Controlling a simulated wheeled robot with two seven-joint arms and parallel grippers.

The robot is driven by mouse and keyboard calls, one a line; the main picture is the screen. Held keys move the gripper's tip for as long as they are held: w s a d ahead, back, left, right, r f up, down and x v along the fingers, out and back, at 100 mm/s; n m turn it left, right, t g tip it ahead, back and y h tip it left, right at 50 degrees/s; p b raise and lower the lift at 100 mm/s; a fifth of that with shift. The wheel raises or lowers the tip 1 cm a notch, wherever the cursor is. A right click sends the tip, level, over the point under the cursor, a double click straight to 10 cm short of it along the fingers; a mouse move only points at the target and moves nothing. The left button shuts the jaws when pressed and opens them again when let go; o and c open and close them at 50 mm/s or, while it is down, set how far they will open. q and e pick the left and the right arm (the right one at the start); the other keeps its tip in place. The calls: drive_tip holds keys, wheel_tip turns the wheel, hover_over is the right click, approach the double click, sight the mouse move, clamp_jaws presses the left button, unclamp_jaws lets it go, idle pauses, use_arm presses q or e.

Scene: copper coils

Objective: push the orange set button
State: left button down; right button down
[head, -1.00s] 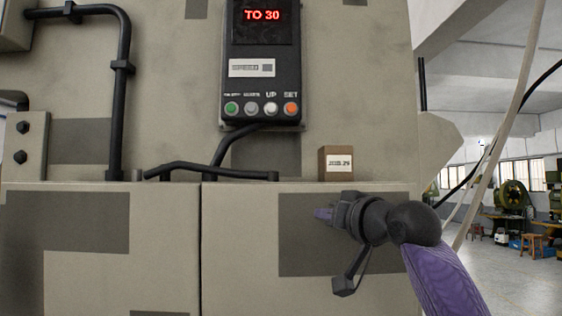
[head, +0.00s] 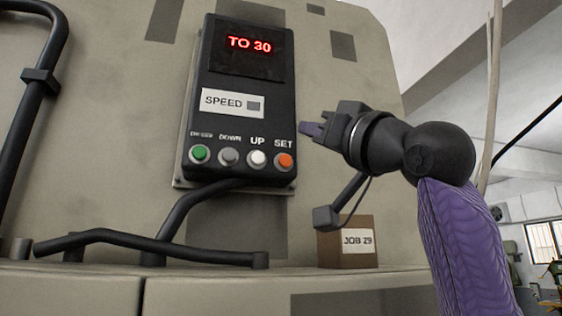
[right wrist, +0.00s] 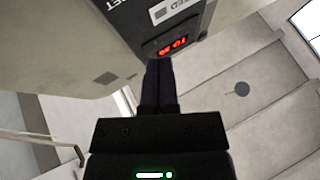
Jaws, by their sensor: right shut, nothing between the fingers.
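The orange SET button (head: 285,161) is the rightmost in a row of buttons at the bottom of the black control box (head: 240,115). The box's red display (head: 249,44) reads "TO 30". My right gripper (head: 308,129) is shut and empty, just right of the box and a little above the orange button's height, apart from the button in the picture. In the right wrist view its dark fingers (right wrist: 158,85) point toward the box's display end; the orange button does not show there. My left gripper is in neither view.
Green (head: 199,153), grey (head: 229,156) and white (head: 257,158) buttons sit left of the orange one. A brown box (head: 346,242) labelled "JOB 29" stands on the ledge below my right wrist. Black pipes (head: 150,240) run along the ledge at left.

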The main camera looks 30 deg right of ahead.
sight(285, 161)
drive_tip(key=shift+w+d+p, duration=0.35)
drive_tip(key=shift+w+p, duration=0.5)
drive_tip(key=shift+w, duration=0.65)
drive_tip(key=shift+w+d+p, duration=0.35)
drive_tip(key=shift+w+p, duration=0.45)
drive_tip(key=shift+w, duration=0.7)
drive_tip(key=shift+w+d+p, duration=0.35)
drive_tip(key=shift+w+p, duration=0.5)
drive_tip(key=shift+w, duration=0.65)
drive_tip(key=shift+w+p, duration=0.2)
drive_tip(key=shift+p, duration=0.15)
drive_tip(key=shift+w, duration=0.15)
drive_tip(key=shift+d, duration=0.1)
